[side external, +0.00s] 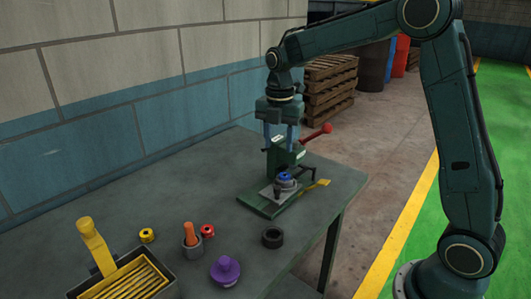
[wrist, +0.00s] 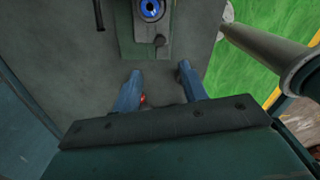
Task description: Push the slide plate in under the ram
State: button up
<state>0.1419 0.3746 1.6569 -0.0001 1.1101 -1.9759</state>
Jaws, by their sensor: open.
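The green press (side external: 287,158) stands near the table's back right edge, with a red-knobbed lever (side external: 327,128) sticking out to the right. The grey slide plate (side external: 270,192) lies on its green base in front of the upright and carries a blue ring-shaped part (side external: 285,179). The ram is hard to make out.
A block wall is behind.

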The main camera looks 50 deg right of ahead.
aim_at(278, 187)
notch_tip(278, 187, down, 14)
jog(key=shift+r, duration=0.1)
dwell(0.9)
grip_shut()
